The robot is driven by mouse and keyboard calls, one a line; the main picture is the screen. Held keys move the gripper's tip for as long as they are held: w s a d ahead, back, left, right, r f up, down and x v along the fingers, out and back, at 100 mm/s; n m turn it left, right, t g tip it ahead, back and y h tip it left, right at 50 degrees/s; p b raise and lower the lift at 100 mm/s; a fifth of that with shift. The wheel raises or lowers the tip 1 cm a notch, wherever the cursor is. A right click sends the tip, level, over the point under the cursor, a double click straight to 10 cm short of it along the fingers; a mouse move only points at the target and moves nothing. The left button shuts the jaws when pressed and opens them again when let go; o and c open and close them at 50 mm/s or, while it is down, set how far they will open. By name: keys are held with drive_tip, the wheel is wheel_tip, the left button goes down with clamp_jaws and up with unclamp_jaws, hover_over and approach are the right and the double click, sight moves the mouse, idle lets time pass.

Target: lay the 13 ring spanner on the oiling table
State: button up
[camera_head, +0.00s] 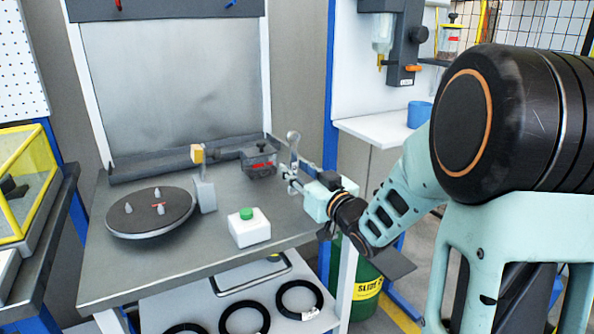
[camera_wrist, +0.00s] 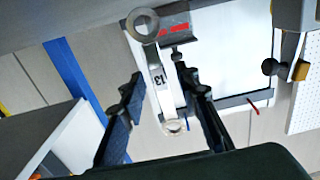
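The 13 ring spanner (camera_wrist: 160,82), a silver tool marked "13" with a ring at each end, sits between the fingers of my gripper (camera_wrist: 158,76) in the wrist view. The gripper looks closed on its shaft. In the head view the spanner (camera_head: 293,143) stands roughly upright in my gripper (camera_head: 292,177), larger ring up, near the right rear edge of the grey oiling table (camera_head: 155,262). The fingers partly hide its lower part. It appears above the tabletop; the exact gap cannot be told.
On the table are a round dark plate with pegs (camera_head: 140,217), a grey stand with a yellowish block (camera_head: 204,190), a grey box with red marks (camera_head: 260,162) and a white box with a green button (camera_head: 249,227). The front left tabletop is clear. Black rings (camera_head: 300,299) lie below.

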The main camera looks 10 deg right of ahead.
drive_tip(key=v, duration=1)
drive_tip(key=shift+f, duration=0.1)
drive_tip(key=shift+b+v, duration=0.9)
drive_tip(key=shift+v, duration=0.1)
